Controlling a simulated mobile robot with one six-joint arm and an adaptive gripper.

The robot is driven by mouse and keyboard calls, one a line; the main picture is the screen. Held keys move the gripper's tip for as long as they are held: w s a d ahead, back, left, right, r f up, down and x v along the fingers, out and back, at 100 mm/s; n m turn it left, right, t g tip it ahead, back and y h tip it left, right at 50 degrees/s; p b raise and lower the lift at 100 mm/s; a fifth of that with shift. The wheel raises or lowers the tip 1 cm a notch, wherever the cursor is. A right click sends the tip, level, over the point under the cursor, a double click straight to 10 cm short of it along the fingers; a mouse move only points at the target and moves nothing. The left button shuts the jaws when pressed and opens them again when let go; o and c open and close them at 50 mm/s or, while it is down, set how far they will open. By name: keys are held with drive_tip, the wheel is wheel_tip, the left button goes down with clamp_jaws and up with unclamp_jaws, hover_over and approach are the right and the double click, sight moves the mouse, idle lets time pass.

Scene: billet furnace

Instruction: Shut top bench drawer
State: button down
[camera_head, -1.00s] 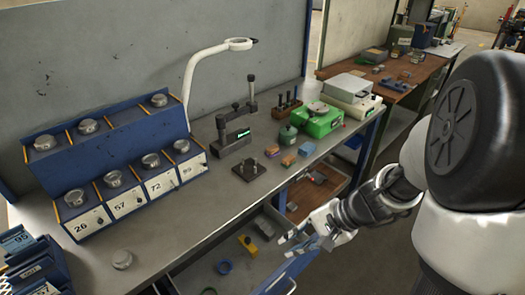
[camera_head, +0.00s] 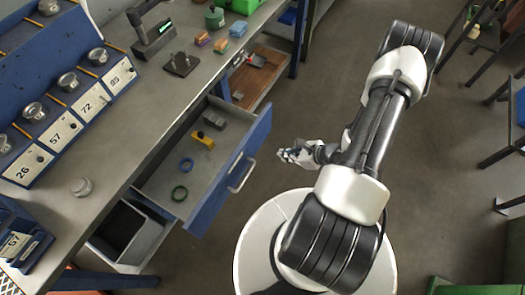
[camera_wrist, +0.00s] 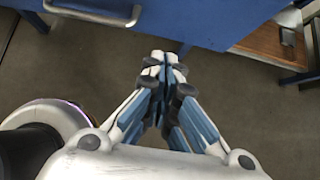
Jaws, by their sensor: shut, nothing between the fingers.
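The top bench drawer (camera_head: 216,160) stands pulled out from under the bench top, with a blue front and a pale bar handle (camera_head: 241,174). Inside it lie a yellow block (camera_head: 203,140), a dark grey piece (camera_head: 214,119), a blue ring (camera_head: 186,164) and a green ring (camera_head: 179,193). My gripper (camera_head: 283,155) is outside the drawer, to the right of its front, apart from the handle. In the wrist view my gripper (camera_wrist: 167,62) is shut and empty, its fingertips just short of the blue front (camera_wrist: 200,22). The handle (camera_wrist: 95,10) is at upper left there.
A grey open compartment with a dark inside (camera_head: 125,235) shows below the drawer. An open shelf (camera_head: 258,78) holds small items beyond it. The bench top (camera_head: 110,150) carries numbered blue holders. The floor (camera_head: 300,110) right of the drawer is clear up to dark metal frames.

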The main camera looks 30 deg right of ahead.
drive_tip(key=b, duration=0.2)
approach(254, 151)
wheel_tip(254, 151, down, 3)
drive_tip(key=s, duration=0.1)
drive_tip(key=shift+w+a+f+b, duration=0.1)
drive_tip(key=shift+w+a, duration=0.2)
drive_tip(key=shift+w, duration=0.3)
drive_tip(key=shift+w+a+f+b, duration=0.15)
drive_tip(key=shift+w+a, duration=0.1)
drive_tip(key=shift+w, duration=0.35)
drive_tip(key=shift+w+a+r+b, duration=0.1)
drive_tip(key=shift+w+a, duration=0.2)
drive_tip(key=shift+w, duration=0.25)
drive_tip(key=shift+w, duration=0.1)
